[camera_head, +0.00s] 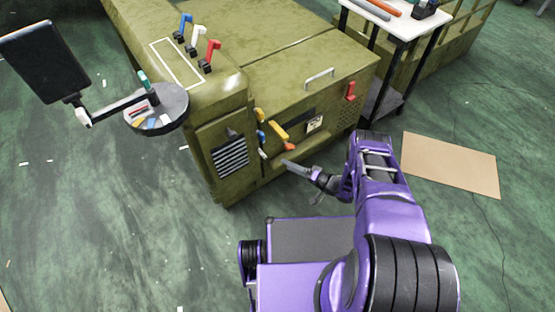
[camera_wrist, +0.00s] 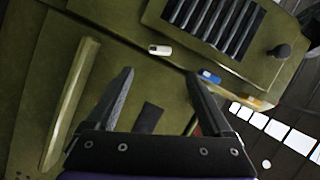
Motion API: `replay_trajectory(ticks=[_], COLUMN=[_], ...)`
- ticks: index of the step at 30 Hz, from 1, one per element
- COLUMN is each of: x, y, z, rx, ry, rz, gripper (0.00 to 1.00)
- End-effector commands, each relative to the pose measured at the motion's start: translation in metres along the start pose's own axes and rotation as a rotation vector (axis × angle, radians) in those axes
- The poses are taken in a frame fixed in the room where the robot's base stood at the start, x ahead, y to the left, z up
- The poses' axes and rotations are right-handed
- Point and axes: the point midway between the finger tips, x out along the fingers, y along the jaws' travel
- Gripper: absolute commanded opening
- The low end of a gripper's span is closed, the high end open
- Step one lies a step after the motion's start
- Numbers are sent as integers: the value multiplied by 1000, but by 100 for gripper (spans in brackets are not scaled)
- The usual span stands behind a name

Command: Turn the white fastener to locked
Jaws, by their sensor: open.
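The white fastener (camera_head: 263,154) is a small piece low on the front edge of the olive chassis (camera_head: 310,85), below a blue fastener (camera_head: 261,135) and a yellow one (camera_head: 259,114). In the wrist view the white fastener (camera_wrist: 160,49) lies just beyond the gap between my fingertips, with a small dark mark on it. My gripper (camera_head: 289,164) is open and empty, to the right of the white fastener and apart from it. In the wrist view my gripper (camera_wrist: 161,73) has its two fingers spread. Whether the fastener is locked I cannot tell.
A vent grille (camera_head: 230,154) is left of the fasteners. A yellow handle (camera_head: 280,131) is to their right. A round tray (camera_head: 157,110) with a screen (camera_head: 43,62) stands out at left. A white side table (camera_head: 400,20) and cardboard (camera_head: 451,164) are at right. The floor in front is clear.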

Motion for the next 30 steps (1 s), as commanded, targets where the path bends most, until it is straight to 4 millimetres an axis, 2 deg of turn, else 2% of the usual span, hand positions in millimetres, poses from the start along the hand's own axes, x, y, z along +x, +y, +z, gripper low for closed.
replay_trajectory(ticks=[1,3,9,15,23,28,29,30], x=[-14,-30,-63,-75,-76,-69,-65,-59], y=[0,0,0,0,0,0,0,0], z=[-2,-1,-1,-1,0,-5,-7,-11], rx=[1,2,0,0,-1,-43,-67,-106], ry=[4,2,1,2,1,10,16,25], rz=[3,3,1,0,-1,9,15,24], gripper=[85,85,85,85,85,54,50,50])
